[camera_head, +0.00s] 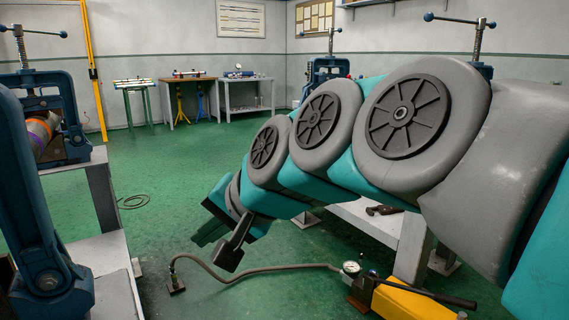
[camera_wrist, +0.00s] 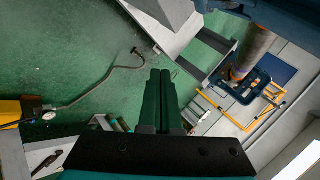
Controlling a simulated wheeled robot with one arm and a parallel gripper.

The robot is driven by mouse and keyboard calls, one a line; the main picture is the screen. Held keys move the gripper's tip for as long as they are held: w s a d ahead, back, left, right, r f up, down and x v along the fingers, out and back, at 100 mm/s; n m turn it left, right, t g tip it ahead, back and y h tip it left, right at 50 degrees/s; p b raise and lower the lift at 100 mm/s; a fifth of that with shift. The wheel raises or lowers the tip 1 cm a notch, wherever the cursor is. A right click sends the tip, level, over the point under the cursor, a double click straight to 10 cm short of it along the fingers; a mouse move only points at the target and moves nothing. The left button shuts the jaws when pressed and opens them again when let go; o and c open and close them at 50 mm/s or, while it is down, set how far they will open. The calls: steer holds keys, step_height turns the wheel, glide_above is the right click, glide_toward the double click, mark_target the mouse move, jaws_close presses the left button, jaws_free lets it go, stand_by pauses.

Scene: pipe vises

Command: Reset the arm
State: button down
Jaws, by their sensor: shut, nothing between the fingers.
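My arm reaches from the right edge toward the middle of the head view, bent downward. My gripper (camera_head: 207,232) hangs low over the green floor, partly hidden behind the wrist. In the wrist view its two dark green fingers (camera_wrist: 160,74) are together with nothing between them. They touch no object that I can see.
A blue pipe vise (camera_head: 72,110) holding a banded pipe (camera_head: 42,132) stands on a grey bench at left, with another blue vise nearer. A yellow pump (camera_head: 405,303) with a hose (camera_head: 255,271) lies below my arm. More vises stand behind it. The middle floor is mostly clear.

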steer(key=s+d+f+n+g+h, duration=0.1)
steer(key=s+d+f+g+h, duration=0.2)
steer(key=s+d+f, duration=0.6)
steer(key=s+d+f+n+g+h, duration=0.1)
steer(key=s+d+f+g+h, duration=0.3)
steer(key=s+d+f, duration=0.6)
steer(key=d+f, duration=0.6)
steer(key=d, duration=0.1)
steer(key=shift+s+d+f+n+h, duration=0.3)
steer(key=shift+d+f+h, duration=0.05)
steer(key=shift+d+h, duration=0.05)
